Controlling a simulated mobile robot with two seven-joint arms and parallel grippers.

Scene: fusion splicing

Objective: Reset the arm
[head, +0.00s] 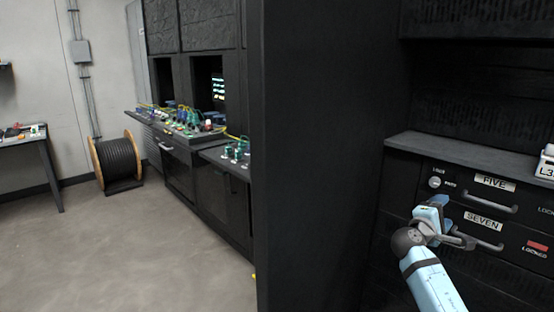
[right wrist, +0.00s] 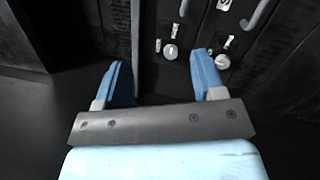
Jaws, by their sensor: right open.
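My right arm comes in from the lower right of the head view. Its gripper (head: 436,212) is in front of the black cabinet with drawers labelled FIVE (head: 494,183) and SEVEN (head: 482,222). In the right wrist view the two blue fingers of the right gripper (right wrist: 164,80) stand wide apart with nothing between them. Beyond them are round knobs (right wrist: 170,52) and a drawer handle (right wrist: 257,14) on the cabinet front. My left gripper does not show.
A tall dark panel (head: 315,160) stands left of the drawers. Further left is a console (head: 200,132) with small coloured parts, a cable reel (head: 117,160) and a table (head: 22,136). A red LOCKED label (head: 537,247) marks the lower drawer. The floor (head: 130,250) at left is clear.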

